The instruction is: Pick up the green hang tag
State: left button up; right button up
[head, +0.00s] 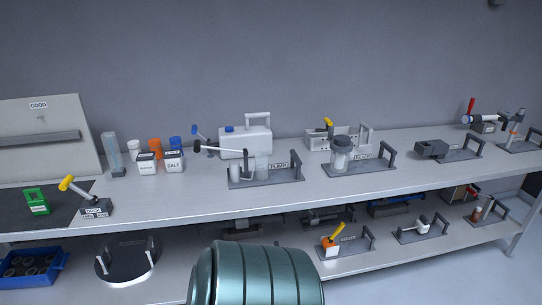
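The green hang tag (37,201) is on the dark mat (62,189) at the far left of the upper shelf in the head view. It has a dark opening and a pale label on its front. Right beside it is a dark block marked GOOD (96,208) with a yellow-handled lever (72,187) tilted toward the tag. The tag appears apart from the block. Neither of my grippers shows in the head view, so nothing is seen touching the tag.
A pale board marked GOOD (60,117) stands behind the mat. Several bottles and a SALT box (173,161) stand to the right. A pump fixture (278,177) and other fixtures follow. A blue crate (32,271) is below. The front shelf strip (160,201) is clear.

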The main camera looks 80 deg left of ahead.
aim_at(40, 206)
jog(key=u, duration=1)
jog(key=k+u, duration=0.1)
jog(key=u, duration=1.45)
jog(key=k+u, duration=0.1)
jog(key=u, duration=0.4)
jog(key=j+u, duration=0.1)
jog(key=u, duration=0.95)
